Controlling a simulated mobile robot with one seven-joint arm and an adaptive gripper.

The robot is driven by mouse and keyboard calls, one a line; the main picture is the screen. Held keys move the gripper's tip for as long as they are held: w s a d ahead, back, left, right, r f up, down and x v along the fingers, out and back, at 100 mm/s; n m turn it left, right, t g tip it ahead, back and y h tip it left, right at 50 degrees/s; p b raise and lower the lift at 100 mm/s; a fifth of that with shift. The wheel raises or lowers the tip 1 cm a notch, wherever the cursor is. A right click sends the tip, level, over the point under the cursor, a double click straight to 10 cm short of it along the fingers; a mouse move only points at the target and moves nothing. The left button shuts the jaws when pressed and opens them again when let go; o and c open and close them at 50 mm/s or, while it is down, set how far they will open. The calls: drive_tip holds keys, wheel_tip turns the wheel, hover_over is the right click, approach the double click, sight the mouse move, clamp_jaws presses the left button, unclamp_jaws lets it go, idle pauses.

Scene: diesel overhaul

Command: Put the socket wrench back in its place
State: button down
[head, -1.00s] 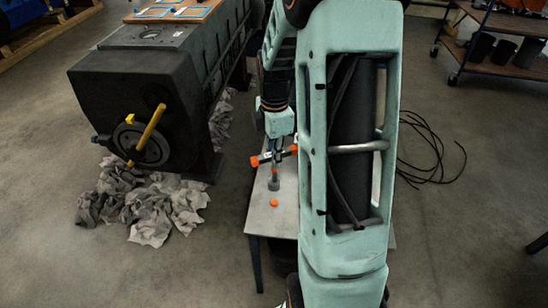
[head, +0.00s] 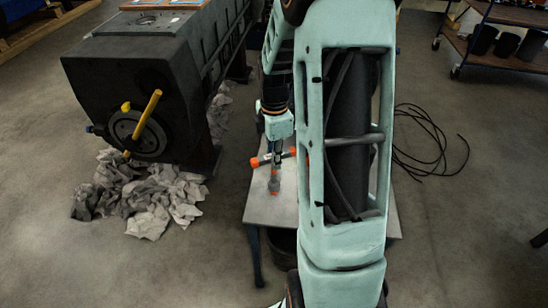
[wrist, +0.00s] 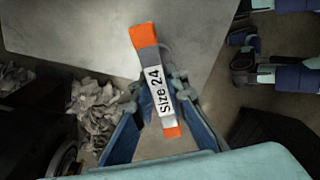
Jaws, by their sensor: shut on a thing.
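The socket wrench (wrist: 152,75) has a grey body, orange ends and a white label reading "Size 24". In the wrist view my gripper (wrist: 158,90) is shut on it, with one finger on either side of the label. In the head view my gripper (head: 276,148) points down over the small grey table. There the wrench (head: 265,161) shows orange parts to both sides, and a grey shaft hangs below. A small orange spot shows at the shaft's lower end; I cannot tell whether it touches the table.
The grey table (head: 270,212) is partly hidden by my arm. A dark engine block (head: 115,75) with a yellow handle (head: 147,115) stands left, crumpled rags (head: 150,195) below it. Black cable (head: 430,145) lies on the floor right. A shelf cart (head: 500,50) stands at the back right.

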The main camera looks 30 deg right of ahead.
drive_tip(key=shift+f, duration=0.1)
idle(0.4)
drive_tip(key=shift+f+b, duration=0.8)
drive_tip(key=shift+f, duration=0.3)
drive_tip(key=c, duration=1.8)
unclamp_jaws()
drive_tip(key=shift+c, duration=0.2)
drive_tip(key=shift+o, duration=0.4)
drive_tip(key=o, duration=0.5)
drive_tip(key=shift+r, duration=0.2)
wheel_tip(320, 180, up, 9)
drive_tip(key=p, duration=0.7)
drive_tip(key=shift+f, duration=0.1)
